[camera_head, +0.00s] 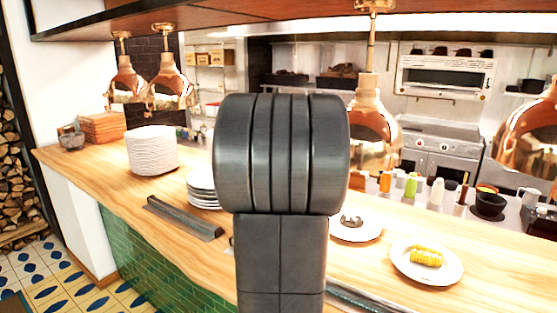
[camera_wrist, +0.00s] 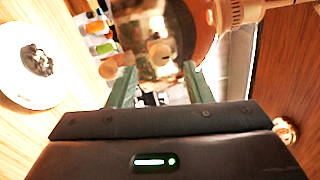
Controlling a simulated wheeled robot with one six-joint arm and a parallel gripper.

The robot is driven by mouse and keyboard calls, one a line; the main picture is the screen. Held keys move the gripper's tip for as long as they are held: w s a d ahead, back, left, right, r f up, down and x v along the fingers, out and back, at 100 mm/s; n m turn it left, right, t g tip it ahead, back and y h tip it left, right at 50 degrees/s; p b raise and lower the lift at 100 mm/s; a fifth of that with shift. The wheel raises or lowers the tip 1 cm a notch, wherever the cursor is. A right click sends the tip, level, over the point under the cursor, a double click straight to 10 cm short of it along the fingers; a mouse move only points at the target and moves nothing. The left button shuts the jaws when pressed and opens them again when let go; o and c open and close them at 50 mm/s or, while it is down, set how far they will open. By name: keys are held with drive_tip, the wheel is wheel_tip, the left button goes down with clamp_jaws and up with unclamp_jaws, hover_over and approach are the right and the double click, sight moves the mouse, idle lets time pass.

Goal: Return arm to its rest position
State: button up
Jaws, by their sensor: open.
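My gripper (camera_wrist: 157,80) shows in the wrist view with its two greenish fingers spread apart and nothing between them. Beyond the fingers is a copper heat lamp (camera_wrist: 165,30), close to them; I cannot tell the exact gap. In the head view my dark upright arm fills the middle of the picture and hides my gripper and part of the counter behind it.
The wooden counter (camera_head: 110,180) carries a tall plate stack (camera_head: 152,152), a smaller stack (camera_head: 203,189), a metal rail (camera_head: 184,217), a plate with dark food (camera_head: 373,232) and a plate (camera_head: 405,271) with corn (camera_head: 426,257). Copper lamps (camera_head: 170,88) hang above.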

drive_tip(key=x, duration=0.4)
drive_tip(key=shift+d+p, duration=0.1)
drive_tip(key=shift+p, duration=0.3)
drive_tip(key=b+v, duration=0.3)
drive_tip(key=v, duration=1)
drive_tip(key=w+d+m+p, duration=0.1)
drive_tip(key=w+d+m, duration=0.2)
drive_tip(key=m, duration=0.6)
drive_tip(key=w+d+m+p, duration=0.2)
drive_tip(key=w+d+m, duration=0.2)
drive_tip(key=w+m, duration=0.4)
drive_tip(key=shift+r+m+g, duration=0.2)
drive_tip(key=shift+m+g, duration=0.1)
drive_tip(key=shift+m, duration=0.2)
drive_tip(key=shift+s, duration=0.1)
idle(0.4)
